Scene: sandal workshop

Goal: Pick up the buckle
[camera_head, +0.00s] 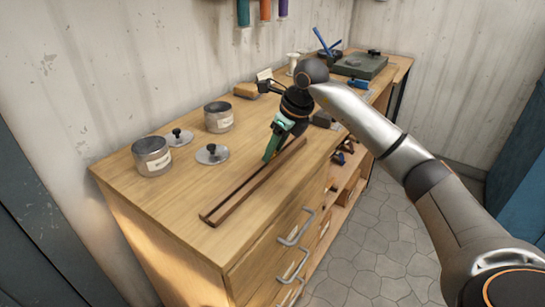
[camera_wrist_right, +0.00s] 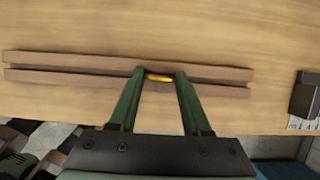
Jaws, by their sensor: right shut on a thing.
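The buckle shows in the right wrist view as a small gold piece (camera_wrist_right: 159,77) between the fingertips of my right gripper (camera_wrist_right: 160,75). The green fingers are shut on it, over the slot of a long brown rail holder (camera_wrist_right: 70,62). In the head view my right gripper (camera_head: 269,156) points down at the holder (camera_head: 232,203) on the workbench, and the buckle is hidden there. I cannot tell whether the buckle touches the holder. My left gripper is not in view.
Two jars (camera_head: 152,157) (camera_head: 218,118) and two knobbed lids (camera_head: 212,154) (camera_head: 178,137) stand left of the holder on the wooden workbench (camera_head: 180,205). A dark green block (camera_head: 360,65) and tools lie at the far end. Drawer handles (camera_head: 297,228) stick out in front.

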